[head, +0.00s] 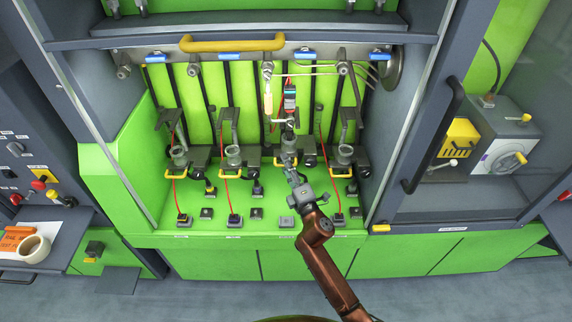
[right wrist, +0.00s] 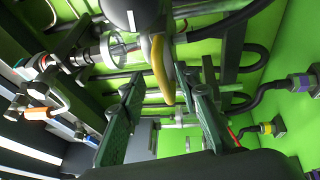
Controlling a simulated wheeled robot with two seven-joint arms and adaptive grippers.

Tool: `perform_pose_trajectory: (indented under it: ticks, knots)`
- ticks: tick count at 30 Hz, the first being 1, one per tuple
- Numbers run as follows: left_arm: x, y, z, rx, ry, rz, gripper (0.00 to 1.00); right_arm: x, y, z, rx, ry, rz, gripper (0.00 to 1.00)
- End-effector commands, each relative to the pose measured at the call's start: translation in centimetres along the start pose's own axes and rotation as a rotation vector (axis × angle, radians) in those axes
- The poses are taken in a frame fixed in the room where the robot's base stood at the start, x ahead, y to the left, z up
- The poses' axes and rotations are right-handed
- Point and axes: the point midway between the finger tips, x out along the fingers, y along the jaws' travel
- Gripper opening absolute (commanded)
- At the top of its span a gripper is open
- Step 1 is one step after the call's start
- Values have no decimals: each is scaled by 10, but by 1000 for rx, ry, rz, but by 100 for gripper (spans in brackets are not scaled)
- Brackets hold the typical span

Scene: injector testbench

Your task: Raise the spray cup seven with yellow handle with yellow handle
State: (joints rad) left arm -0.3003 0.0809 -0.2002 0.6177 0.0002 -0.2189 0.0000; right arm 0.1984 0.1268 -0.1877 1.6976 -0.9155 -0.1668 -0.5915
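Several spray cups stand in a row in the green bench, each with a yellow handle low at its front. The third cup from the left (head: 289,142) sits higher than its neighbours, and its yellow handle (head: 279,162) is partly hidden by my right gripper (head: 288,162). In the right wrist view the yellow handle (right wrist: 160,70) shows ahead, between the tips of the two open fingers (right wrist: 160,88). A gap shows on its left side; contact on the right cannot be told. My left gripper is not in view.
Other cups stand at left (head: 178,156), centre left (head: 233,155) and right (head: 344,154). Red cables and black fittings surround them. A yellow bar (head: 231,44) crosses above.

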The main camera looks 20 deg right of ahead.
Motion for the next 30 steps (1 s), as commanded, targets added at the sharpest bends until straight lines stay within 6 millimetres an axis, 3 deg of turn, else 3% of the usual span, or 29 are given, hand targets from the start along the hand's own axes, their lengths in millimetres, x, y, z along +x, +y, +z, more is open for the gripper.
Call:
perform_pose_trajectory:
  ticks: [5, 18, 24, 30]
  knots:
    - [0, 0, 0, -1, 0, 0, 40, -17, 1, 0, 0, 0, 2, 26]
    - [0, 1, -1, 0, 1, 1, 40, -102, -1, 1, 1, -1, -1, 26]
    - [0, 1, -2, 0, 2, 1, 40, -118, 0, 0, 0, 0, 0, 26]
    - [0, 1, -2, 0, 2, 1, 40, -120, 0, 0, -1, 0, 1, 26]
